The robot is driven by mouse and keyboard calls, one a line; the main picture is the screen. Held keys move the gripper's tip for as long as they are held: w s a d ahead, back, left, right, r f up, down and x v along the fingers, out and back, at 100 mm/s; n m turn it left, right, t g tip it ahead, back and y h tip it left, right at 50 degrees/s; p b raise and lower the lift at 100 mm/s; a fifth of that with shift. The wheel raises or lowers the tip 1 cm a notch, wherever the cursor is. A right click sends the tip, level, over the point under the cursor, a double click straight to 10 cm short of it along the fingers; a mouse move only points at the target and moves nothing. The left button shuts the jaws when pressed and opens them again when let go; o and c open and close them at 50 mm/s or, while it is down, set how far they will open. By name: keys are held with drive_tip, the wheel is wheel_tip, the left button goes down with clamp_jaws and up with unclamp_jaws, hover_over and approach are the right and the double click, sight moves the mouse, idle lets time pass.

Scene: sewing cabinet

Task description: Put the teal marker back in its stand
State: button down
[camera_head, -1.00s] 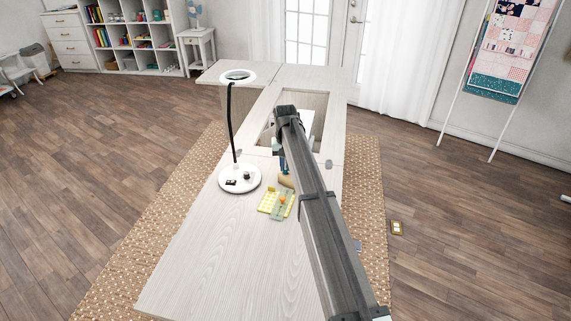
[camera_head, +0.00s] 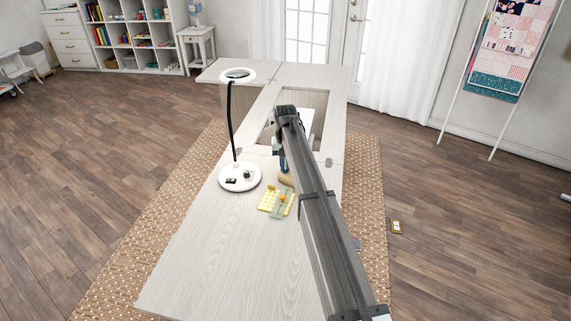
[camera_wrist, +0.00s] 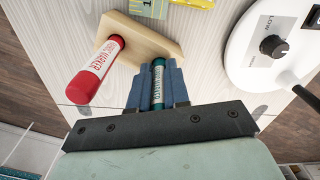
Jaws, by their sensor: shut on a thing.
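The teal marker (camera_wrist: 157,82) is upright between the blue fingers of my gripper (camera_wrist: 158,70) in the wrist view. My gripper is shut on it. The pale wooden stand (camera_wrist: 150,37) lies just beyond the fingers, with a red marker (camera_wrist: 95,70) rising from its left part. The teal marker's far end is at the stand's near edge in this view; I cannot tell whether it is in a hole or above the wood. In the head view, the stand (camera_head: 286,180) shows on the table beside my gripper (camera_head: 283,164), partly hidden by my arm.
A white magnifier lamp base (camera_head: 240,177) stands left of the stand, with its dark stem rising. Yellow and green sewing pieces (camera_head: 277,201) lie in front of the stand. The table's near part (camera_head: 215,255) is clear. An opening in the table lies behind my gripper.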

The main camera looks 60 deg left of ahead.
drive_tip(key=c, duration=1)
unclamp_jaws()
wheel_tip(320, 180, up, 14)
drive_tip(key=shift+f, duration=0.1)
